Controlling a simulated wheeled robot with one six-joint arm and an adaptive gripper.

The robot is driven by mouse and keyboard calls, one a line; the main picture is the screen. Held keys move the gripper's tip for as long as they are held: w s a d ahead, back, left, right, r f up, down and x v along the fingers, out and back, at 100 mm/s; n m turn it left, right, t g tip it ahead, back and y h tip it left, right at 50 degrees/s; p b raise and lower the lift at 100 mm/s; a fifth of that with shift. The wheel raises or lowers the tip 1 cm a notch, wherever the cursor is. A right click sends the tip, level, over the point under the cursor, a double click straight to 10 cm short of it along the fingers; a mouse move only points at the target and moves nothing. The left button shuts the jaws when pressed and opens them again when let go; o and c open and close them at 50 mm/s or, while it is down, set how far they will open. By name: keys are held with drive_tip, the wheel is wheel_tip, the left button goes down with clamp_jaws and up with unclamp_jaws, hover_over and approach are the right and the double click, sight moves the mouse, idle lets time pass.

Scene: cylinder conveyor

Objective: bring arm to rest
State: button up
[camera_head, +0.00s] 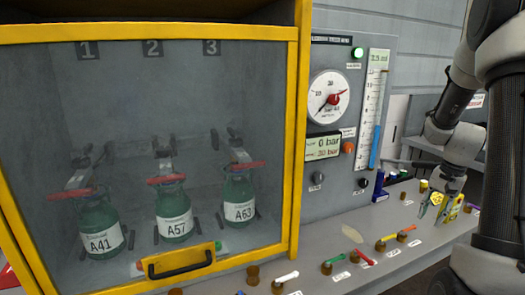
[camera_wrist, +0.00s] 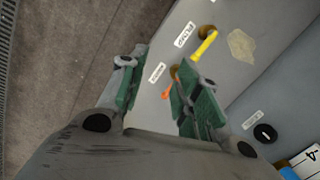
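My gripper (camera_head: 439,206) is at the right of the head view, above the right part of the grey bench (camera_head: 345,274). Its green-padded fingers are spread apart with nothing between them. In the wrist view my gripper (camera_wrist: 155,90) is also open and empty, with the bench edge and the floor beyond the fingers. My arm comes down along the right side of the head view.
A yellow-framed cabinet (camera_head: 293,150) at left holds green bottles labelled A41 (camera_head: 100,222), A57 (camera_head: 174,212) and A63 (camera_head: 239,196). A gauge panel (camera_head: 340,185) stands beside it.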

drive_tip(key=s+a+r+n+t+h, duration=0.1)
drive_tip(key=s+a+r+n+t, duration=0.3)
drive_tip(key=s+a+r+n, duration=0.6)
drive_tip(key=s+a+r, duration=0.8)
drive_tip(key=s+r, duration=0.1)
drive_tip(key=shift+s+a, duration=0.15)
drive_tip(key=shift+s, duration=0.05)
